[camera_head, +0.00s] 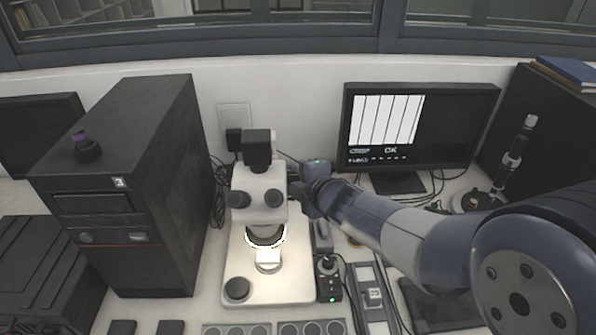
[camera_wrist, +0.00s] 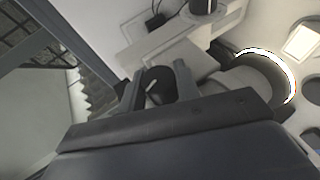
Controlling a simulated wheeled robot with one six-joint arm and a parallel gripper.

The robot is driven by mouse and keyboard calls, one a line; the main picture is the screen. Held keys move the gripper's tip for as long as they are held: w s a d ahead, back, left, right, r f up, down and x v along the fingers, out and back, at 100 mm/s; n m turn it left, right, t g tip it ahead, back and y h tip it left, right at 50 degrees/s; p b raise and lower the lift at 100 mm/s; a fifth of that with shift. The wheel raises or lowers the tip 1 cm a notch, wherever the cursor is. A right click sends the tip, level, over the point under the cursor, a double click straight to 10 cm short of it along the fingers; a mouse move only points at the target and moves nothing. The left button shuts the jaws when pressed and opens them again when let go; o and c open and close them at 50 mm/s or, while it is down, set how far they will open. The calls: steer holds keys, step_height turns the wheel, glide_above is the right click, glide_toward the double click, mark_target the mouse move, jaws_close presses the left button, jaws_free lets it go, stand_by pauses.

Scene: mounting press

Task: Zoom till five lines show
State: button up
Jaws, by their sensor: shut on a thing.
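A white stereo microscope (camera_head: 258,190) with a black camera on top stands on a lit base. My gripper (camera_head: 299,192) is at the right side of its head, largely hidden by my wrist. In the wrist view my gripper (camera_wrist: 158,84) has its two fingers on either side of a dark round knob (camera_wrist: 155,88) with a light mark, and is shut on it. The monitor (camera_head: 415,125) shows a white picture crossed by several dark, nearly vertical lines, with "OK" under it.
A black cabinet (camera_head: 150,190) marked 3 stands left of the microscope. A small control box (camera_head: 328,280) with a knob stands right of the base, beside cables. Round-welled trays (camera_head: 235,329) lie in front. A small stand (camera_head: 510,160) is at the right.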

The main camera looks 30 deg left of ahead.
steer(key=shift+f, duration=0.1)
stand_by(0.3)
steer(key=o, duration=1)
steer(key=p+v, duration=0.1)
steer(key=v, duration=1)
steer(key=shift+a, duration=0.15)
steer(key=b+x, duration=0.1)
steer(key=x, duration=0.9)
steer(key=shift+w+a+f, duration=0.15)
steer(key=shift+w+a, duration=0.1)
